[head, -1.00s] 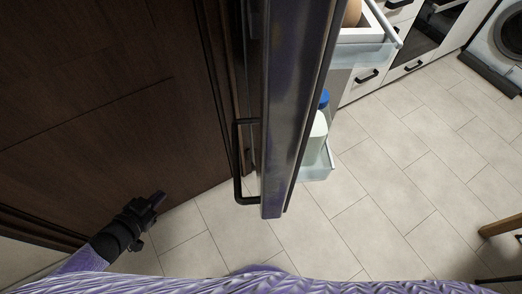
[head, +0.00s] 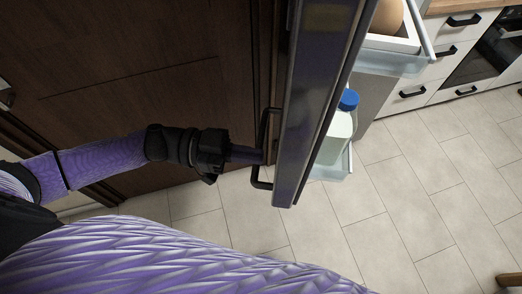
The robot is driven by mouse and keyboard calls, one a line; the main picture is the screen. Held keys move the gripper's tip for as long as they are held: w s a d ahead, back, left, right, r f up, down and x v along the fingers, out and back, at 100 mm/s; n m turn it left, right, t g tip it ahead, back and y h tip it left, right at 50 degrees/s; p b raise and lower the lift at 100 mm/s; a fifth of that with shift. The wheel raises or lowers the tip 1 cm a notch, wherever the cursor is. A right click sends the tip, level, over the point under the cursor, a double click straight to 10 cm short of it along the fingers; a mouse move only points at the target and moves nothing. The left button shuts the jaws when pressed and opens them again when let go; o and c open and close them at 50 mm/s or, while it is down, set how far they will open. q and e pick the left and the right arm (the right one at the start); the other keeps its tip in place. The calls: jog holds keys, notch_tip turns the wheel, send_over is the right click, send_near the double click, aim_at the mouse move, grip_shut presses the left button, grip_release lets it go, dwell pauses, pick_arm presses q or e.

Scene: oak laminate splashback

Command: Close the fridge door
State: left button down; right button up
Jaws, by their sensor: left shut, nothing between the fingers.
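The fridge door (head: 316,100) stands open and is seen nearly edge-on in the head view, with its black bar handle (head: 260,135) on the left side. Door shelves on its right side hold a bottle with a blue cap (head: 340,130) and an egg-like item. My left gripper (head: 259,156) is shut and empty. Its fingertips are at the lower part of the handle, close to the door; I cannot tell whether they touch. My right gripper is out of view.
A dark wood panel (head: 120,90) fills the left side behind my left arm. White drawers (head: 405,95) and an oven (head: 485,50) stand at the upper right. The tiled floor (head: 410,200) at the right is clear, apart from a wooden piece (head: 510,281) at the lower right edge.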

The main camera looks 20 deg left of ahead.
pick_arm(q)
jog(key=shift+w+d, duration=0.15)
jog(key=shift+d, duration=0.85)
jog(key=shift+d, duration=0.1)
